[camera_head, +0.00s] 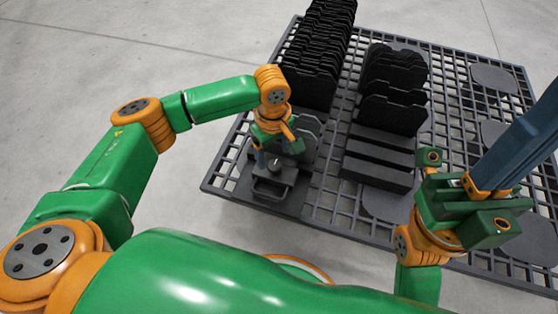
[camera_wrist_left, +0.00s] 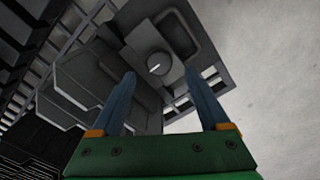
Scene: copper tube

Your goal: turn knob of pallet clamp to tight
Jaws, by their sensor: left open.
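The pallet clamp (camera_head: 270,190) is a dark grey block with a rectangular opening at the near left corner of the pallet. Its round knob (camera_wrist_left: 158,64) carries a short light mark, tilted slightly from the picture's horizontal, in the left wrist view. My left gripper (camera_wrist_left: 159,74) is open, its two blue fingers pointing toward the clamp with the knob showing between their tips. Whether a fingertip touches the knob cannot be told. In the head view my left gripper (camera_head: 267,160) hangs over the clamp and partly hides the knob. My right gripper (camera_head: 522,130) is raised over the pallet's right side.
The dark grid pallet (camera_head: 335,205) bears a tall row of black plates (camera_head: 310,70) behind the clamp and a shorter row (camera_head: 392,105) to the right. Flat round pads (camera_head: 492,78) lie on its right side. Bare concrete floor (camera_head: 200,45) is at the left.

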